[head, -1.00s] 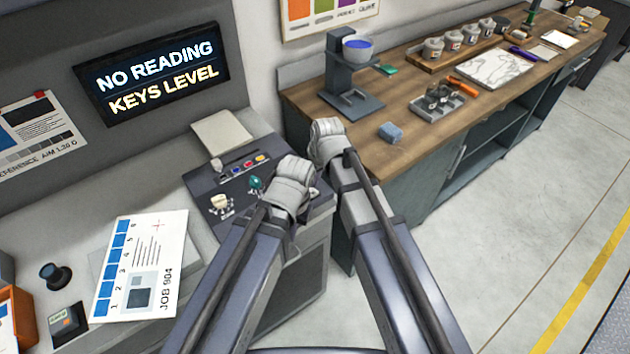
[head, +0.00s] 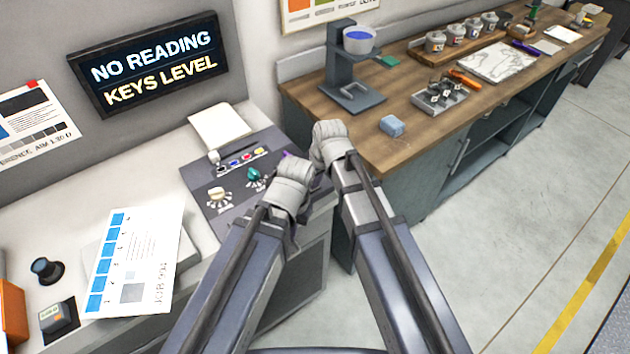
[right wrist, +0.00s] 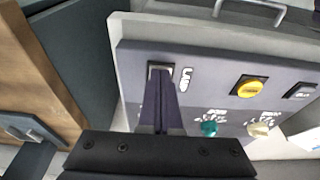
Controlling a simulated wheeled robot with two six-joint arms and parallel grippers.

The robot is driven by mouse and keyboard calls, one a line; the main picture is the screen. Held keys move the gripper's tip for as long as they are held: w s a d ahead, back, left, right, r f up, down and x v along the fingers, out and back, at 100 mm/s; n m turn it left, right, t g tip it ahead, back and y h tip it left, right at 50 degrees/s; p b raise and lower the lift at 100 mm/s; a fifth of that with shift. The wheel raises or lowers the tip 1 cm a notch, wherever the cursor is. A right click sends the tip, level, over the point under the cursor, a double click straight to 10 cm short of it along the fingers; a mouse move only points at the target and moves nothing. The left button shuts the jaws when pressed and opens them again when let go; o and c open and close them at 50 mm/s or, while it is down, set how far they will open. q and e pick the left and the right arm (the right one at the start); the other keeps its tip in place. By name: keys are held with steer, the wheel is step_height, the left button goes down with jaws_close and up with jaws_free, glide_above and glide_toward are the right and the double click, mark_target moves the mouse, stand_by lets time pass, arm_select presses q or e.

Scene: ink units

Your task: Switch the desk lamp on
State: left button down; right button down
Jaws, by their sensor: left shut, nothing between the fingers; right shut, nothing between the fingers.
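A dark control panel (head: 222,190) stands on the desk, with a green knob (head: 253,173), a pale knob (head: 217,193) and a row of coloured buttons. In the right wrist view, my right gripper's shut fingers (right wrist: 160,85) point at a switch (right wrist: 160,68) beside a partly readable label starting "LA" (right wrist: 186,79). The fingers hide most of the switch, and I cannot tell whether they touch it. In the head view my right gripper (head: 325,140) is by the panel's right end. My left gripper (head: 292,180), lower, is shut and empty over the panel's near right corner. No lamp is recognisable.
A wall display (head: 150,68) reads "NO READING KEYS LEVEL". A printed sheet (head: 140,255) lies left of the panel. A yellow button (right wrist: 250,87) is near the switch.

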steer(key=shift+w+r, duration=0.1)
steer(key=shift+w+a+r+p, duration=0.3)
steer(key=shift+w+a+p, duration=0.1)
steer(key=shift+w, duration=0.1)
steer(key=shift+r, duration=0.1)
steer(key=shift+s+r+p, duration=0.1)
steer(key=shift+r+p, duration=0.4)
steer(key=shift+p, duration=0.1)
steer(key=s+d+p+v, duration=0.1)
steer(key=p+v, duration=1)
steer(key=v, duration=0.1)
steer(key=shift+s+d+p, duration=0.15)
steer(key=shift+s+p, duration=0.15)
steer(key=shift+s, duration=0.1)
steer(key=shift+f, duration=0.1)
